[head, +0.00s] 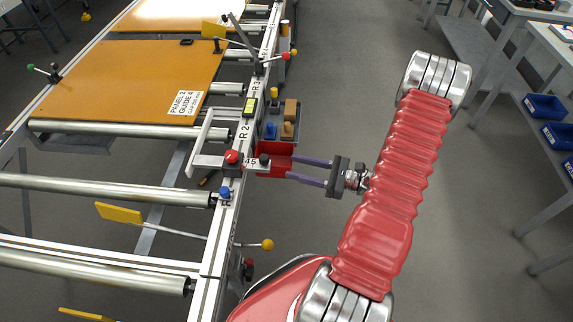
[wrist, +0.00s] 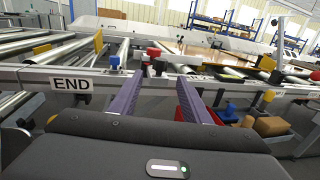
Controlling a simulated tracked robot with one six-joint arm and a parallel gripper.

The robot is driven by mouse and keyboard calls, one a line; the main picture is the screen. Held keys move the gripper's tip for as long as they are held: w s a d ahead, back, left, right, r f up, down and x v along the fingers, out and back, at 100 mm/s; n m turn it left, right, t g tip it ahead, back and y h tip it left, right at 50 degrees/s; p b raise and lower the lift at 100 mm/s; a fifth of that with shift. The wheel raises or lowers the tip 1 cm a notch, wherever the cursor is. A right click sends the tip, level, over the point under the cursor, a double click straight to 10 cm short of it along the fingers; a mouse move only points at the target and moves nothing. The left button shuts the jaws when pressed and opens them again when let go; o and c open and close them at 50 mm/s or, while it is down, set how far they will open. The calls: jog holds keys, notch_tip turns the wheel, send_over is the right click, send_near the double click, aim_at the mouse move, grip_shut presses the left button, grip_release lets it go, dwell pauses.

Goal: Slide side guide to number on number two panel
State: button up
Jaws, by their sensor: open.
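The orange number two panel (head: 130,80) lies on the rollers at the upper left in the head view. Its white label (head: 186,104) reads "PANEL 2 GUIDE 4". The side guide (head: 199,132) is a pale bar on a bracket at the rail, nearer me than the panel. It has a red knob (head: 232,156) and a black knob (head: 265,160) beside a "45" mark. My gripper (head: 292,169) is open and empty, its purple fingers pointing at the black knob from the right. In the wrist view, the red knob (wrist: 153,52) and black knob (wrist: 160,66) show between the fingertips (wrist: 161,80).
A blue knob (head: 225,193) and a yellow-ball lever (head: 267,244) stand along the rail nearer me. An "END" plate (wrist: 72,84) is left in the wrist view.

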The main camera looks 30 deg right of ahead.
jog(key=shift+v, duration=1.25)
jog(key=s+a+f+n+g+y, duration=0.1)
jog(key=s+a+f+n+g, duration=0.2)
jog(key=s+a+g, duration=0.2)
jog(key=s+a+r+n+g+h, duration=0.35)
jog(key=s+r+n+g, duration=0.2)
jog(key=n+g, duration=0.35)
jog(key=a+r+n+t+h, duration=0.2)
jog(key=a+r+n+h, duration=0.1)
jog(key=r, duration=0.5)
jog(key=a+r+n+t+h, duration=0.2)
jog(key=a+r+n+h, duration=0.1)
jog(key=a+r+n, duration=0.2)
jog(key=a+r+n+t+h, duration=0.1)
jog(key=a+r+n+h, duration=0.2)
jog(key=a+r+n, duration=0.2)
notch_tip(320, 180, up, 7)
jog(key=w+n, duration=0.1)
jog(key=n, duration=0.2)
jog(key=shift+t, duration=0.4)
